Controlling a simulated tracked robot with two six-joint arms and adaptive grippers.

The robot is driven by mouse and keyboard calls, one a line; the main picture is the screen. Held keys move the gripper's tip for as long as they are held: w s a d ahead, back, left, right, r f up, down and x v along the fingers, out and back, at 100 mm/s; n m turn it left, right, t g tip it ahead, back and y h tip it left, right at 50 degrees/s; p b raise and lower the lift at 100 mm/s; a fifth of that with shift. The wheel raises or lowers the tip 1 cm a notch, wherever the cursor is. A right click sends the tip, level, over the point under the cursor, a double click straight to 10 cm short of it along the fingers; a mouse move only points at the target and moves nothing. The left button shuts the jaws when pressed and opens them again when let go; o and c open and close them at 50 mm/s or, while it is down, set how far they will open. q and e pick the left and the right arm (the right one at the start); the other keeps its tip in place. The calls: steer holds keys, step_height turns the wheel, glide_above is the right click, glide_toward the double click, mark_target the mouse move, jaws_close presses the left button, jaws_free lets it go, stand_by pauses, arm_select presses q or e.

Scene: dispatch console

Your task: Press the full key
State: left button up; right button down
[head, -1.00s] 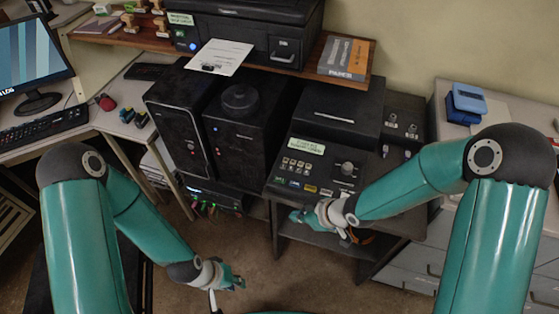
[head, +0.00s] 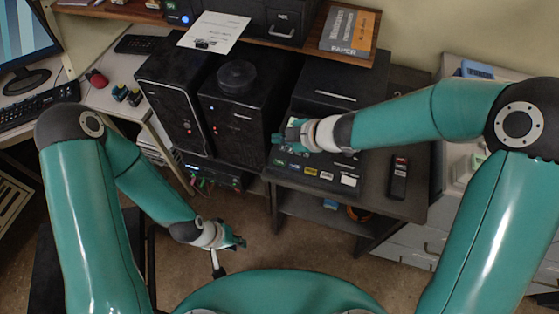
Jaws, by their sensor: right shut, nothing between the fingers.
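The dark console (head: 310,185) stands in the middle right, with a row of small coloured keys along its front edge. I see a green key (head: 279,162), a yellow key (head: 310,171) and a white key (head: 348,181). Their lettering is too small to read, so I cannot tell which is the full key. My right gripper (head: 279,136) is shut and empty, over the console's left part behind the key row. It and its arm hide the keypad and knob. Contact cannot be told. My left gripper (head: 240,242) hangs low above the floor, away from the console; its jaws are unclear.
Two black towers (head: 235,120) stand left of the console. A black handheld device (head: 398,178) lies on the desk to its right. A shelf above holds a printer and a paper box (head: 348,30). A keyboard (head: 40,122) lies on the left desk.

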steer(key=b, duration=0.7)
glide_above(281, 164)
step_height(281, 164, down, 7)
steer(key=shift+f, duration=0.15)
steer(key=shift+f+b, duration=0.55)
steer(key=shift+f, duration=0.05)
stand_by(0.4)
steer(key=shift+f+b, duration=0.3)
steer(key=shift+f, duration=0.05)
steer(key=shift+f+b, duration=0.3)
steer(key=shift+f, duration=0.05)
stand_by(0.6)
steer(key=shift+r, duration=0.15)
steer(key=shift+r+p, duration=0.65)
steer(key=shift+p, duration=0.2)
